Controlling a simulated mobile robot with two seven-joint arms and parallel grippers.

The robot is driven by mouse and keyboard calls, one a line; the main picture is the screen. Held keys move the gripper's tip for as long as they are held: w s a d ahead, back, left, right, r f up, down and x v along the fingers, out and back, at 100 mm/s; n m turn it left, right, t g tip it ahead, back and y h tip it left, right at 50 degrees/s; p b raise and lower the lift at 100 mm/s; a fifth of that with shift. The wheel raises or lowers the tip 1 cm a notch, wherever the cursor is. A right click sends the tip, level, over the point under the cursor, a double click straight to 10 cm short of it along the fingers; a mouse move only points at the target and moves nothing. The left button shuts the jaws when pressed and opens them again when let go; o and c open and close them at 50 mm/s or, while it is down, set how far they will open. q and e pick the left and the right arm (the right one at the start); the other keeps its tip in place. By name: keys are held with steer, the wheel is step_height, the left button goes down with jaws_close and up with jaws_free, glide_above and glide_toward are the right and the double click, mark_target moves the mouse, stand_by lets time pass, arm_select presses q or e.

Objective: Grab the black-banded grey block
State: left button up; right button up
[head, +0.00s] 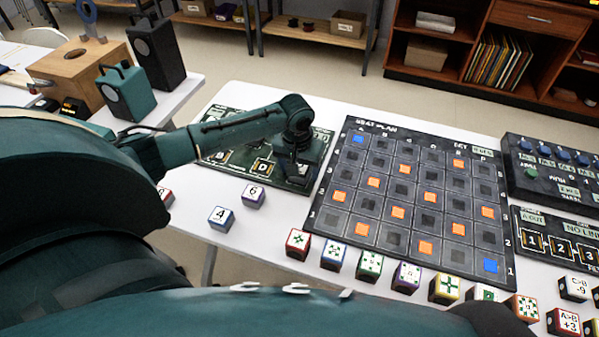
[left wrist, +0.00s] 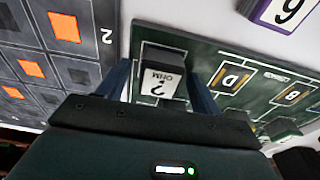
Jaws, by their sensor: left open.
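In the left wrist view, a block (left wrist: 160,84) with a pale grey face marked "? OHM" and dark edges stands on the green board (left wrist: 228,50). It appears to be the black-banded grey block. My left gripper (left wrist: 159,72) is open, with one blue finger on each side of this block. I cannot tell if either finger touches it. In the head view my left gripper (head: 293,168) is over the right part of the green board (head: 225,117), and its wrist and jaws hide the block. My right gripper is not in view.
The black seat plan board (head: 343,226) lies just right of the gripper. White cubes marked 4 (head: 221,218) and 6 (head: 253,196) stand in front of the green board. A row of coloured cubes (head: 333,256) lines the table's near side. A speaker (head: 127,92) stands at left.

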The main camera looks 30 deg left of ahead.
arm_select(q)
steer(key=shift+c, duration=0.5)
steer(key=c, duration=1)
